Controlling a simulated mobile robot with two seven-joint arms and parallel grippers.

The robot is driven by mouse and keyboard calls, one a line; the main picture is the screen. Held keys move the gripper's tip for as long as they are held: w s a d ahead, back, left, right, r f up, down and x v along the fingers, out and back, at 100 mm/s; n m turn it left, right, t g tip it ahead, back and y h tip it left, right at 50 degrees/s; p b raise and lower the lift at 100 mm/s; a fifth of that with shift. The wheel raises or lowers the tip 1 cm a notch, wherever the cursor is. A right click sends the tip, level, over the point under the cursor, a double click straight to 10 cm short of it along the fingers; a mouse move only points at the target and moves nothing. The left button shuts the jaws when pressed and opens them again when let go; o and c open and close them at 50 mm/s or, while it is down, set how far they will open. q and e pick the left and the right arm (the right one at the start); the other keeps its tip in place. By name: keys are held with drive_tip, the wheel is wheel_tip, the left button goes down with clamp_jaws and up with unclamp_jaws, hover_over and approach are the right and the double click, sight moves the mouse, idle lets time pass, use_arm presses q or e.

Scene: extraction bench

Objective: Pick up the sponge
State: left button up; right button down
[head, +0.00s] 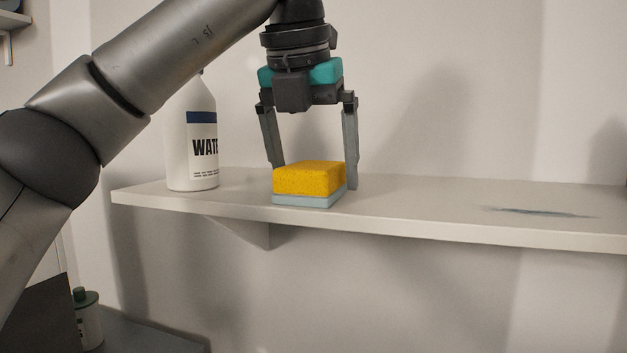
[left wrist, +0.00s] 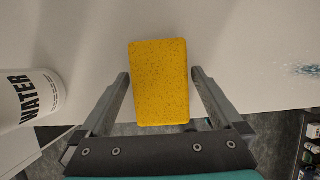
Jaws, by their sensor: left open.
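The sponge (head: 310,180) is a block with a yellow top and a pale blue bottom layer. It lies flat on the white shelf (head: 420,205), near its front edge. My left gripper (head: 313,175) points down over it and is open, with one finger on each side of the sponge. In the left wrist view, the yellow top of the sponge (left wrist: 160,82) sits between the two fingers, with a gap showing on both sides. My right gripper is not in view.
A white bottle marked WATER (head: 192,140) stands on the shelf left of the sponge. A bluish smear (head: 545,212) marks the shelf to the right, where the surface is otherwise clear. A container with a green cap (head: 86,318) stands lower at the left.

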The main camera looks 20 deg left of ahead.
sight(313, 164)
use_arm(q)
drive_tip(key=shift+f, duration=0.2)
idle(0.4)
drive_tip(key=c, duration=1.2)
drive_tip(key=shift+o, duration=0.2)
drive_tip(key=shift+r, duration=5.25)
